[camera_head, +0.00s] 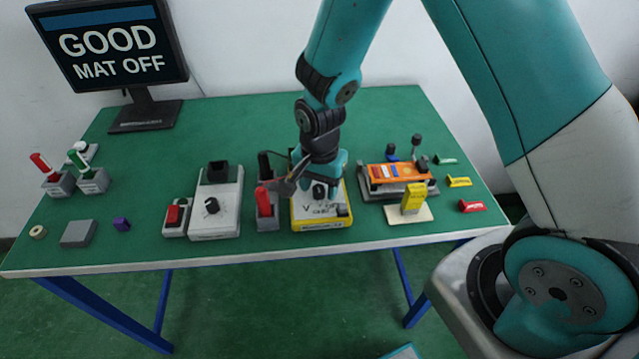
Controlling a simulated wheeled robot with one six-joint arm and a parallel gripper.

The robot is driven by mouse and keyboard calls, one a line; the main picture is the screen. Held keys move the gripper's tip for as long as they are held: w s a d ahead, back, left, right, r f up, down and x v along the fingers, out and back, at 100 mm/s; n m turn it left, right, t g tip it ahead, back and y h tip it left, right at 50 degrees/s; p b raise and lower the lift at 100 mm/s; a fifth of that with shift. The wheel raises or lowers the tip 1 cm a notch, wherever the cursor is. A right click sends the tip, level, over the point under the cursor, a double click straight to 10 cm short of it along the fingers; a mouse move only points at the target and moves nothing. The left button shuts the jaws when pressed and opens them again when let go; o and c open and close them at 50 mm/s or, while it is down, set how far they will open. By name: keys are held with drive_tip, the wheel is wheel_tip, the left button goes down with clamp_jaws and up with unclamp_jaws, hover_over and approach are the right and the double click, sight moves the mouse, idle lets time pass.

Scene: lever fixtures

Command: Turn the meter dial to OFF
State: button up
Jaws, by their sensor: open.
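The meter (322,221) is a yellow-edged box with a pale face near the front middle of the green table. Its face carries a black dial (319,192) and dark lettering, of which a "V" and part of another word show. The dial's exact pointing cannot be read. My gripper (312,188) points down over the meter, at the dial. Its jaws are open, with a grey finger reaching out to the left. The gripper and wrist hide the rear of the meter. Whether a finger touches the dial cannot be told.
A red-handled lever block (266,205) stands close left of the meter. A pale box with a black knob (216,203) and a red switch (174,216) stand further left. An orange device (398,173) and yellow block (413,198) stand right. A monitor (110,44) reads "GOOD MAT OFF".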

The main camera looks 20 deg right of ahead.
drive_tip(key=shift+f, duration=0.2)
drive_tip(key=shift+c, duration=0.4)
drive_tip(key=c, duration=0.8)
drive_tip(key=shift+c, duration=0.2)
drive_tip(key=shift+n, duration=0.3)
drive_tip(key=n, duration=0.3)
drive_tip(key=shift+w+a+n, duration=0.1)
drive_tip(key=shift+n, duration=0.2)
drive_tip(key=n, duration=0.4)
drive_tip(key=shift+a+n, duration=0.1)
drive_tip(key=shift+n, duration=0.2)
